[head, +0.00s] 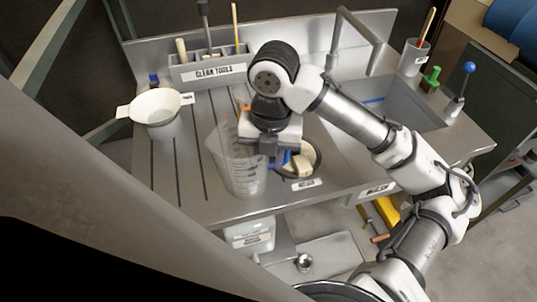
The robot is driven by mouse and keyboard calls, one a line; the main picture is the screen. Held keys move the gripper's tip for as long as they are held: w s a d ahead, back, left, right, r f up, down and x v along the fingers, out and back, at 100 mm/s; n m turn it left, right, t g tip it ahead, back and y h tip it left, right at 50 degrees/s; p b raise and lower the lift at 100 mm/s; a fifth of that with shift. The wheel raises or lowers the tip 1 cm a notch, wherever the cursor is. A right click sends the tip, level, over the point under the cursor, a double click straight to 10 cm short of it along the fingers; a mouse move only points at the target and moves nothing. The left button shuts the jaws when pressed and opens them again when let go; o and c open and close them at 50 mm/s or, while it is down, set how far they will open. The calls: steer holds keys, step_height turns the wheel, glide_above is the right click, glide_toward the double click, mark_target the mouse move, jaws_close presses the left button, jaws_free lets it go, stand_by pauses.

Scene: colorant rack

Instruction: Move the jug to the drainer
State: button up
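The jug (236,172) is a clear, tapered measuring jug with graduation marks. It appears upright near the front of the steel counter, and I cannot tell whether its base touches the surface. The drainer (192,160) is the grooved left part of that counter, and the jug overlaps its right side in the view. My gripper (275,157) points down just right of the jug, at its upper right side. The fingertips are small and partly hidden, so I cannot tell if they are open or hold the jug's handle.
A round container (303,166) with pale blocks stands right of the jug, close to my gripper. A white strainer (158,107) sits on a vessel at left. A "CLEAN TOOLS" rack (208,73) lines the back. The sink (405,105) is at right. Grooved surface left of the jug is clear.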

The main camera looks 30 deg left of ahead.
steer(key=r, duration=1.2)
steer(key=shift+w+d+r, duration=0.1)
steer(key=shift+d+r, duration=0.1)
